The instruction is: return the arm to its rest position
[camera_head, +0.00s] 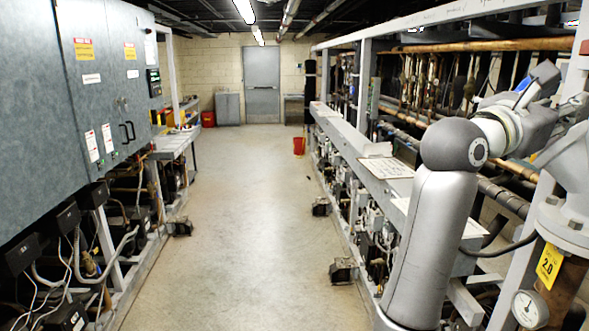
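My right arm is raised at the right side of the head view, its large grey link upright and its elbow bent. From the elbow the arm runs right to a pale wrist joint. My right gripper (538,84) is small and seen at an angle near the upper right, in front of the pipes. Its fingers do not show clearly, so I cannot tell whether it is open or shut. No object can be made out in it. My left arm and gripper are not in view.
The compressor rack (345,135) with pipes runs along the right, close to my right arm. A gauge (530,309) and yellow tag (549,265) are at lower right. Grey cabinets (60,100) line the left. The aisle floor (235,220) is clear to a door (261,85).

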